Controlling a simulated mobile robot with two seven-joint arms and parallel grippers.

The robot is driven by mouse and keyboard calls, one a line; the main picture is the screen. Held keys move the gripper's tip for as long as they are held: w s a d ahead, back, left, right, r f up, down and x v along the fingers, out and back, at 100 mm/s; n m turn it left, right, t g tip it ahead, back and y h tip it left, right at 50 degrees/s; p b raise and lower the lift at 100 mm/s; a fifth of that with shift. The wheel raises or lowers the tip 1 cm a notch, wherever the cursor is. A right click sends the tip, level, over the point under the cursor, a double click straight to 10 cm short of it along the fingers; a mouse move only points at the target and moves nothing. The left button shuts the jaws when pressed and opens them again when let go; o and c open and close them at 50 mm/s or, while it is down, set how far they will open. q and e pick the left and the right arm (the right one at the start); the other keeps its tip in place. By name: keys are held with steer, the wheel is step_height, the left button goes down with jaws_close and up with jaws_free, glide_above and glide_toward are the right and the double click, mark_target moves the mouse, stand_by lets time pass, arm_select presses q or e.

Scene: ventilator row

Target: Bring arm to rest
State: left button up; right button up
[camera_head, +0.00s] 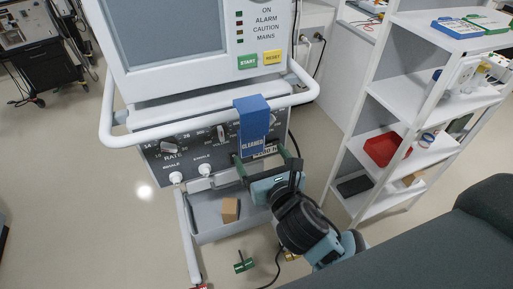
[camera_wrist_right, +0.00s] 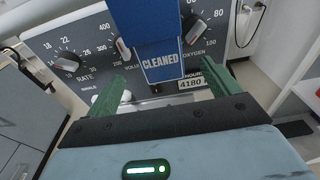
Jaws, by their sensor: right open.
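A blue tag marked CLEANED (camera_head: 252,125) hangs over the white front rail (camera_head: 185,132) of the ventilator (camera_head: 265,22). It also shows in the right wrist view (camera_wrist_right: 160,45), hanging down in front of the knob panel. My right gripper (camera_head: 262,156) is just below and in front of the tag. Its green fingers are wide apart and nothing is between their tips; in the right wrist view (camera_wrist_right: 167,86) they stand on either side of the tag's lower end. I cannot tell whether either finger touches the tag. My left gripper is not in view.
A grey tray (camera_head: 205,222) with a small brown box (camera_head: 230,210) is below my right gripper. A white shelf unit (camera_head: 405,85) with a red bin (camera_head: 386,149) stands to the right. A green item (camera_head: 243,265) is low down at the bottom.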

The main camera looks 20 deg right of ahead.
steer(key=shift+s+r, duration=0.1)
steer(key=shift+s, duration=0.6)
steer(key=s+d+f+m+g+y+p, duration=0.1)
steer(key=s+f+m+g, duration=0.2)
steer(key=s+f+m, duration=0.45)
steer(key=s+f+m+g+y+p, duration=0.15)
steer(key=s+f+m, duration=0.25)
steer(key=f+m, duration=0.6)
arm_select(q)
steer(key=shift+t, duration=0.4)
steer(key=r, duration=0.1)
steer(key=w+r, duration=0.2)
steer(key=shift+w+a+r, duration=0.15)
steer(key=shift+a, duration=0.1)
arm_select(e)
steer(key=s+d+f+m+g, duration=0.1)
steer(key=s+f+m, duration=0.3)
steer(key=s+m, duration=0.4)
steer(key=s+d+f+m+g, duration=0.2)
steer(key=s+f+m, duration=0.2)
steer(key=s+m, duration=0.4)
steer(key=shift+d+f+m+h, duration=0.2)
steer(key=shift+f+m+h, duration=0.15)
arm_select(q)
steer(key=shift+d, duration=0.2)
arm_select(e)
steer(key=shift+s, duration=0.1)
